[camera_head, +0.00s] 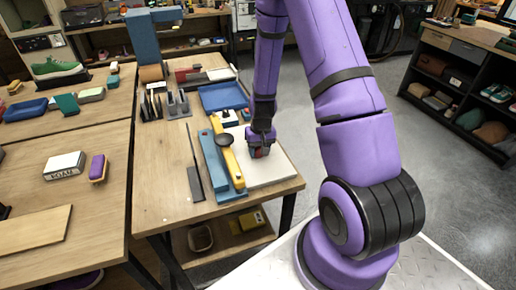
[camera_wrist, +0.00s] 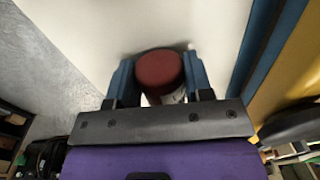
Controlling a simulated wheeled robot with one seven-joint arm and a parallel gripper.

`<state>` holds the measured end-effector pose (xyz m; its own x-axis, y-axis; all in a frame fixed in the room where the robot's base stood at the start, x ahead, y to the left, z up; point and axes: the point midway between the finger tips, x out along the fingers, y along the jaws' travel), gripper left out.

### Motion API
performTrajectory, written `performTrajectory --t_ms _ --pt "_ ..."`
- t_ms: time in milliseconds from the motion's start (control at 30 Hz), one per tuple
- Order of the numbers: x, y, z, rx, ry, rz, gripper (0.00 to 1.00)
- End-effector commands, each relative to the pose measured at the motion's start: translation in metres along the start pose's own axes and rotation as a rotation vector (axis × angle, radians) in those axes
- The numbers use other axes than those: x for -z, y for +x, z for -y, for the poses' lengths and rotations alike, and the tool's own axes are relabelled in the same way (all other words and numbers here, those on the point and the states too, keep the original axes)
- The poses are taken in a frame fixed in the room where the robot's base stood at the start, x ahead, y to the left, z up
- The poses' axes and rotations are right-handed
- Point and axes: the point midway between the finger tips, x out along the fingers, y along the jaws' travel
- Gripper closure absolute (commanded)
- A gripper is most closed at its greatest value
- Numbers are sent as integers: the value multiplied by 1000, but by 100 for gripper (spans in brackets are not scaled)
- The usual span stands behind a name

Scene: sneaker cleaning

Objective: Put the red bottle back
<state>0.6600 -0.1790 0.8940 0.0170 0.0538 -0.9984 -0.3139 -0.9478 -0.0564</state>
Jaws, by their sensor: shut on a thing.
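The red bottle (camera_wrist: 160,72) stands between the two blue fingers of my gripper (camera_wrist: 160,80) in the wrist view, seen from above with its dark red round top showing. My gripper is shut on it. In the head view my gripper (camera_head: 259,150) is low over the white board (camera_head: 283,173) at the right end of the workbench. Only a small dark red part of the bottle (camera_head: 258,153) shows there. I cannot tell whether the bottle touches the board.
Left of my gripper lie a blue holder (camera_head: 212,166) and a yellow tool (camera_head: 228,160) with a black round part. A blue tray (camera_head: 222,97) lies behind. A white box (camera_head: 64,165) and a purple brush (camera_head: 97,168) are on the left table. The board's front right is bare.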

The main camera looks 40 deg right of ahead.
Motion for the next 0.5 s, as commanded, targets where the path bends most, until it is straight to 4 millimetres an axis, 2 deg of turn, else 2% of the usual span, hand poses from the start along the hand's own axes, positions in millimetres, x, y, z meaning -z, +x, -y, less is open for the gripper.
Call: performTrajectory --t_ms 267,300,400,500 --pt "0 2 0 0 0 0 83" --pt "0 2 0 0 0 0 46" --pt "0 2 0 0 0 0 28" --pt "0 2 0 0 0 0 28"
